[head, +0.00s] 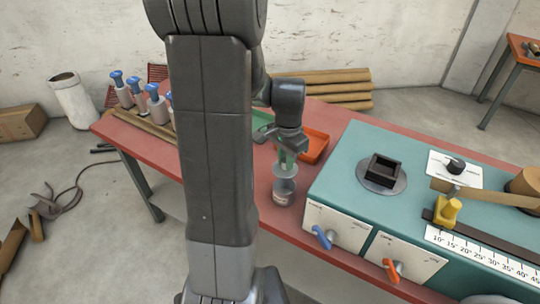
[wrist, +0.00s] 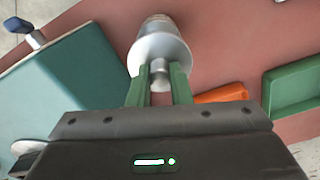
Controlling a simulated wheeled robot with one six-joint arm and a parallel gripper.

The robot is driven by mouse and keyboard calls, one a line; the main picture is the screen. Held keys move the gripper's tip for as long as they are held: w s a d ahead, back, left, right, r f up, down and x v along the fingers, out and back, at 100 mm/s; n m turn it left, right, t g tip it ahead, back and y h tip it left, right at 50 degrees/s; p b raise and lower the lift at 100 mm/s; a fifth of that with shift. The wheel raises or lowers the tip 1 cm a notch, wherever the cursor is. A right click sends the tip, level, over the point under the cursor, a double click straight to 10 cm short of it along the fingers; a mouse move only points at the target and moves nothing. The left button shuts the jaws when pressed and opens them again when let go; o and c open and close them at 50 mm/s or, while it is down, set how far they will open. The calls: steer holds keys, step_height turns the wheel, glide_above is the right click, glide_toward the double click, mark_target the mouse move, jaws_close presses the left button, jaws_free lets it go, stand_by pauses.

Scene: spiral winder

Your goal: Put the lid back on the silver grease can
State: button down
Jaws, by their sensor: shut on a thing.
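The silver grease can (head: 284,195) stands upright on the red bench top, close to the left end of the teal machine. My gripper (head: 287,158) points down over it, its green fingers shut on the knob of the silver lid (head: 285,171). In the head view the lid is above the can's mouth, with a small gap between them. In the wrist view my gripper (wrist: 161,80) pinches the lid's knob, and the round lid (wrist: 160,47) hides much of the can (wrist: 157,23) behind it. The exact alignment is hard to tell.
The teal machine (head: 330,180) with blue and orange levers stands right beside the can. An orange tray (head: 316,146) and a green tray (head: 262,119) lie behind my gripper. Several blue-topped bottles (head: 156,104) stand at the left, and tubes (head: 325,88) lie at the back.

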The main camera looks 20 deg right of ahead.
steer(key=shift+s+d, duration=0.1)
steer(key=shift+s, duration=0.05)
steer(key=shift+f+b, duration=0.65)
steer(key=shift+f, duration=0.2)
steer(key=shift+f+b, duration=1.85)
steer(key=shift+f, duration=0.55)
steer(key=shift+f, duration=0.15)
steer(key=c, duration=0.8)
jaws_free()
steer(key=shift+o, duration=0.2)
